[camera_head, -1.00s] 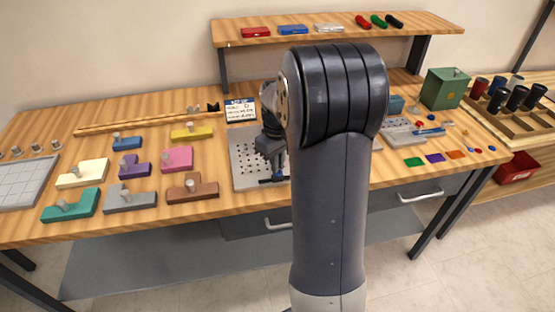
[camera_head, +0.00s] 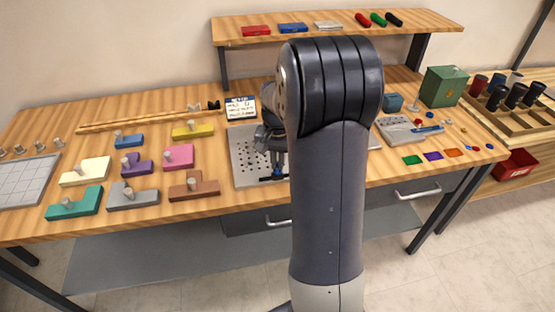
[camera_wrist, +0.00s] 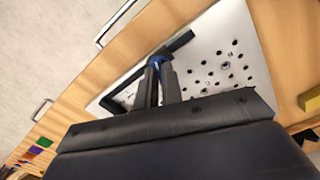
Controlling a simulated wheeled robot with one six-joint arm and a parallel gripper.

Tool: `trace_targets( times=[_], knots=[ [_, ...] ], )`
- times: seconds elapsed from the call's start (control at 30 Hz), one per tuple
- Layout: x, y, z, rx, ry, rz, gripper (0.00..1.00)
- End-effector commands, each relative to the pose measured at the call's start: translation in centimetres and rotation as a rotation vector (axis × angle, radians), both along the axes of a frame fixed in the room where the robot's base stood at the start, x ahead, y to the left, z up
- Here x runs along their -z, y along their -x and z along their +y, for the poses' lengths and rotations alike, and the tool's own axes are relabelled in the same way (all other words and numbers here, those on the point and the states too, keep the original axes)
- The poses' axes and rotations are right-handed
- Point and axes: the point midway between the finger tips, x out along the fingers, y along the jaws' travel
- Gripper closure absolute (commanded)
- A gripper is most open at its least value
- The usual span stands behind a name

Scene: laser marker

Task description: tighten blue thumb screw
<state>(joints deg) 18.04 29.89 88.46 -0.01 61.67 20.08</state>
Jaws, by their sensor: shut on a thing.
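The blue thumb screw (camera_wrist: 158,58) shows between and just beyond my fingertips in the wrist view, at a black bar or bracket (camera_wrist: 178,46) on the grey perforated plate (camera_wrist: 232,40). My gripper (camera_wrist: 160,72) has its two dark fingers close together, shut on the blue thumb screw. In the head view the plate (camera_head: 241,150) lies on the bench, partly hidden behind my arm. A small blue bit (camera_head: 277,172) shows low on the plate near my gripper (camera_head: 274,160). The screw's threads and seat are hidden.
Coloured blocks with knobs, such as a teal one (camera_head: 75,204) and a brown one (camera_head: 193,187), stand left of the plate. A small sign (camera_head: 241,108) stands behind it. A second grey plate (camera_head: 400,131) and a green box (camera_head: 442,86) are to the right.

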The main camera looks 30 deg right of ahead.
Motion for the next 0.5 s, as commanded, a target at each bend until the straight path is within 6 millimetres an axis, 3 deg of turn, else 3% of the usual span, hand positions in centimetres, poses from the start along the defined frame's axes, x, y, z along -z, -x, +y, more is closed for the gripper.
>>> trace_targets(
  times=[0.5],
  knots=[
    [-0.05,-0.04,-0.01,0.153,0.001,-0.002,1.00]
  ],
)
